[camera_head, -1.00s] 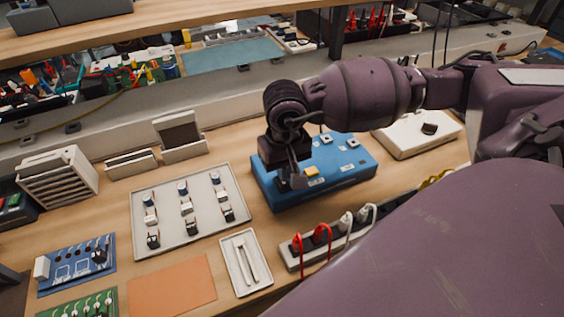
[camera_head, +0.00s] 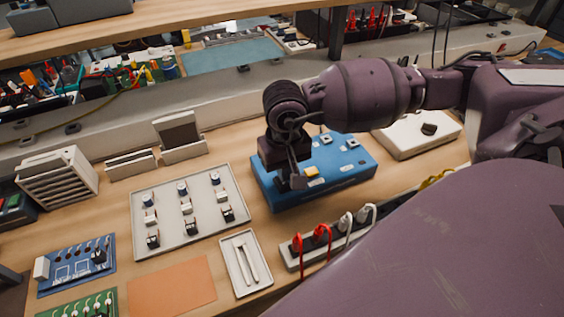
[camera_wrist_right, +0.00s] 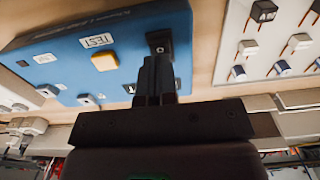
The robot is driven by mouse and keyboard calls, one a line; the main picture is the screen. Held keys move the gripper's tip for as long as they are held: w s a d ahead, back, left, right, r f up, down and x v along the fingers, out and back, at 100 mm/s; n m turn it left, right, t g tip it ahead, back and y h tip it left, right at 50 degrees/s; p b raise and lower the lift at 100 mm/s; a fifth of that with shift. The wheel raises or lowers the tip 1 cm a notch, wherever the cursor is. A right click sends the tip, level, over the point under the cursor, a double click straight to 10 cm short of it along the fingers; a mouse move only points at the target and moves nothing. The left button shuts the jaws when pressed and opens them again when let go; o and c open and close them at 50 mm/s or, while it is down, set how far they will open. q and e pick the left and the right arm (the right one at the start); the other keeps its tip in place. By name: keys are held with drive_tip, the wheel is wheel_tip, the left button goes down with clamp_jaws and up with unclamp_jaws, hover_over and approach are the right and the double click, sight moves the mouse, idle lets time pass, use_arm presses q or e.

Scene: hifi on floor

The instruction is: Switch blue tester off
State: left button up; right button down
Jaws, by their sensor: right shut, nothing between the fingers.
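The blue tester (camera_head: 337,177) is a blue box on the workbench at the centre of the head view. It carries a yellow button (camera_head: 312,171) and several small switches. In the right wrist view the blue tester (camera_wrist_right: 60,62) fills the upper left, with a "TEST" label (camera_wrist_right: 96,41), the yellow button (camera_wrist_right: 105,62) and a dark switch (camera_wrist_right: 159,42). My right gripper (camera_wrist_right: 157,62) is shut and empty, its fingertips at or just by that dark switch; I cannot tell whether they touch. In the head view my right gripper (camera_head: 297,182) points down over the tester's left front corner. My left gripper is not in view.
A grey tray of components (camera_head: 168,237) lies left of the tester. A power strip (camera_head: 293,262) with red and white plugs stands in front. A white box with a black knob (camera_head: 405,145) is at right. A small tray (camera_head: 236,275) and an orange mat (camera_head: 172,289) lie at the front.

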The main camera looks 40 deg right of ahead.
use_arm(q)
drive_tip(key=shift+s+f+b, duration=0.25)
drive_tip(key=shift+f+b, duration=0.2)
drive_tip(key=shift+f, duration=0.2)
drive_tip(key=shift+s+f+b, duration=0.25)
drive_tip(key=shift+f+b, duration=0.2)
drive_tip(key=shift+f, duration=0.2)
use_arm(e)
drive_tip(key=shift+f, duration=1.35)
idle(0.3)
drive_tip(key=shift+r, duration=0.1)
drive_tip(key=shift+r+p, duration=0.3)
drive_tip(key=shift+r, duration=0.25)
drive_tip(key=shift+r+p, duration=1)
drive_tip(key=shift+r, duration=1.85)
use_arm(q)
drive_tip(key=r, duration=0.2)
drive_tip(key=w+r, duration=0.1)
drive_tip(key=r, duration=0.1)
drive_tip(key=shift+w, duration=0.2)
